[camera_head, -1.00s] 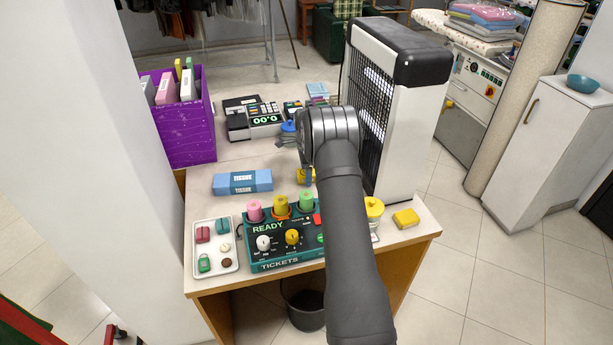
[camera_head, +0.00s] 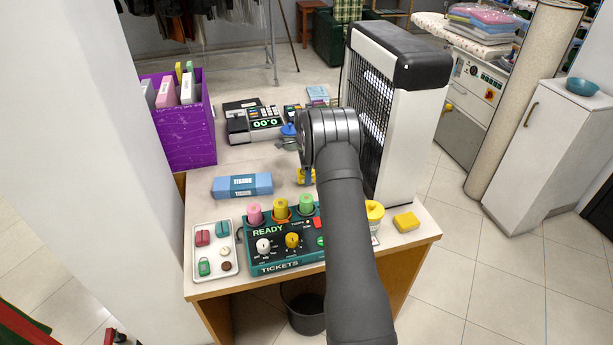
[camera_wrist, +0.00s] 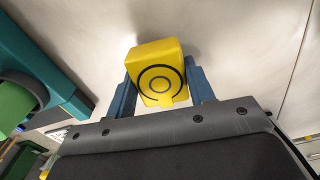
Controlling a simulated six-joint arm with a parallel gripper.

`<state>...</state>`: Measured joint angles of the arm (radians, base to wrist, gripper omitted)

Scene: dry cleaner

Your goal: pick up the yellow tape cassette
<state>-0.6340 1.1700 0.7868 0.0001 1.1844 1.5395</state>
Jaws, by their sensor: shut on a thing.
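The yellow tape cassette (camera_wrist: 157,72) shows in the wrist view as a small rounded yellow block with dark rings on its face. It sits between the two blue fingers of my gripper (camera_wrist: 160,88), which are shut on it. In the head view my wrist hides most of my gripper; a yellow bit of the cassette (camera_head: 309,176) shows beside it, over the counter behind the ticket machine. I cannot tell whether the cassette touches the counter.
The green ticket machine (camera_head: 282,258) with coloured rolls stands in front. A blue tissue pack (camera_head: 242,185) lies left. A tall white-and-black unit (camera_head: 412,135) stands close on the right. A yellow block (camera_head: 406,222) lies at the counter's right corner. A white tray (camera_head: 212,270) holds small items.

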